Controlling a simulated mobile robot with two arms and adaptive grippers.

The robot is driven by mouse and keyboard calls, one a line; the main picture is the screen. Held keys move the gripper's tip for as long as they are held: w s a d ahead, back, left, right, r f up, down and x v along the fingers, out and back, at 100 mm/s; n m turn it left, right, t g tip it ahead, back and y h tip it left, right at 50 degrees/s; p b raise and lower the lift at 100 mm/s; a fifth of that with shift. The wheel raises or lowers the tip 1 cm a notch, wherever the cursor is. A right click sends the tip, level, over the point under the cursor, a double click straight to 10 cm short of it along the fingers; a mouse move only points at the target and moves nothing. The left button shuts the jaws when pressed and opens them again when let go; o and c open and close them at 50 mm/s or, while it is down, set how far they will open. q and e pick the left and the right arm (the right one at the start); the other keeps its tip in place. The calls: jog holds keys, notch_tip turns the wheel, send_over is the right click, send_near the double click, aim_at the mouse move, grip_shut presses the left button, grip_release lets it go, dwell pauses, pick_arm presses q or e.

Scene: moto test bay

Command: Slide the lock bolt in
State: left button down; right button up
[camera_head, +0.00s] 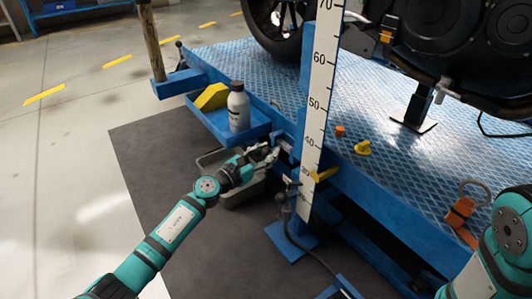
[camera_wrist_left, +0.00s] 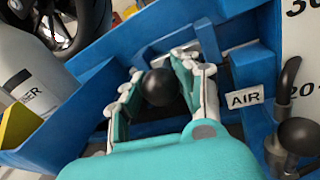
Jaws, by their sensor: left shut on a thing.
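The lock bolt's black ball knob (camera_wrist_left: 158,87) sits between the two fingers of my left gripper (camera_wrist_left: 155,95) in the left wrist view. The gripper is shut on the knob. A pale metal piece (camera_wrist_left: 184,50) shows behind the fingers; how far the bolt is in cannot be told. In the head view my left gripper (camera_head: 270,156) is at the blue lift's side edge, just left of the white height scale (camera_head: 318,100). The knob is too small or hidden to make out there. My right gripper is out of view.
A blue side tray (camera_head: 222,122) holds a grey bottle (camera_head: 238,106) and a yellow block (camera_head: 211,97). A grey bin (camera_head: 243,192) stands below my left gripper. In the wrist view, an AIR label (camera_wrist_left: 244,97) and black-knobbed levers (camera_wrist_left: 298,137) are close on the right.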

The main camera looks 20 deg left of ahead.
aim_at(290, 153)
pick_arm(q)
jog(key=shift+s+d, duration=0.1)
jog(key=s+d+p, duration=0.1)
jog(key=d, duration=0.1)
jog(key=s+d+p, duration=0.1)
jog(key=s+d, duration=0.1)
jog(key=shift+p, duration=0.4)
jog(key=shift+s+f, duration=0.15)
jog(key=shift+f, duration=0.05)
jog(key=c, duration=1.4)
grip_release()
jog(key=shift+d, duration=0.1)
jog(key=o, duration=0.5)
jog(key=shift+s+r, duration=0.1)
jog(key=v, duration=1.2)
